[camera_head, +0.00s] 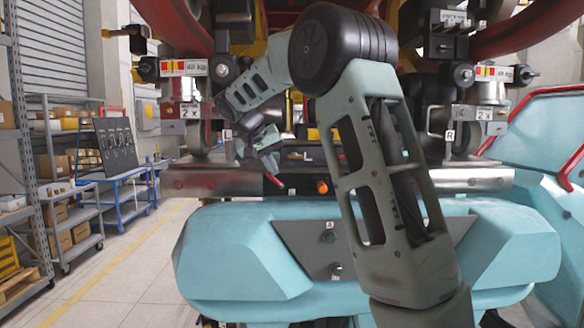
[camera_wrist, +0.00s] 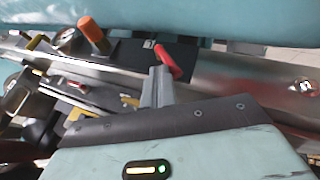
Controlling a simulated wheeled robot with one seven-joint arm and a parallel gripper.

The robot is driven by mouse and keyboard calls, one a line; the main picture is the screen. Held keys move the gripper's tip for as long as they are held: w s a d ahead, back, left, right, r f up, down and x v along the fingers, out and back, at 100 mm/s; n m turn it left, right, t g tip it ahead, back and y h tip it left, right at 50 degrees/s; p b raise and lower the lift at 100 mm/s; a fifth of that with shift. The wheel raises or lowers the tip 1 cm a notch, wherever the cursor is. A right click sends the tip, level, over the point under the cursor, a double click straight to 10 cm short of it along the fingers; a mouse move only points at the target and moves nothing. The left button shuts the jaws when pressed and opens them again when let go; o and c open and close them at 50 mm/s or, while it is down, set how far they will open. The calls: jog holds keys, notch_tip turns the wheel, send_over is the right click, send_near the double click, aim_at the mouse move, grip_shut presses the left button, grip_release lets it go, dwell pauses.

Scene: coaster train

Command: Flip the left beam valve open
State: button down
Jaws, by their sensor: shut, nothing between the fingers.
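A red lever handle (camera_head: 274,181), which looks like the left beam valve's, sticks out from the metal beam below the L plate. The red handle also shows in the wrist view (camera_wrist: 167,62), slanted, beside a dark plate. My gripper (camera_head: 270,162) is just above and behind it in the head view. In the wrist view my gripper's fingers (camera_wrist: 157,88) are together with nothing between them, and their tips lie close to the handle's lower end. I cannot tell whether they touch it. The lever's pivot is partly hidden by the fingers.
An orange knob (camera_head: 321,186) stands right of the red handle, also seen in the wrist view (camera_wrist: 93,35). The steel beam (camera_head: 205,181) runs across behind the teal body (camera_head: 215,250). Shelves (camera_head: 60,190) and a blue cart (camera_head: 130,190) stand left, beyond clear floor.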

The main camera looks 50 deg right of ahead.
aim_at(274, 180)
jog(key=w+a+f+g+h, duration=0.1)
jog(key=w+f+n+g+h+b, duration=0.1)
jog(key=g+h, duration=0.1)
jog(key=shift+a+f+n+h, duration=0.15)
jog(key=shift+a+n+h, duration=0.15)
jog(key=shift+a, duration=0.1)
jog(key=shift+s+d, duration=0.1)
jog(key=shift+s+d+f+b, duration=0.25)
jog(key=shift+s+d+b, duration=0.2)
jog(key=shift+b, duration=0.4)
jog(key=shift+r, duration=0.15)
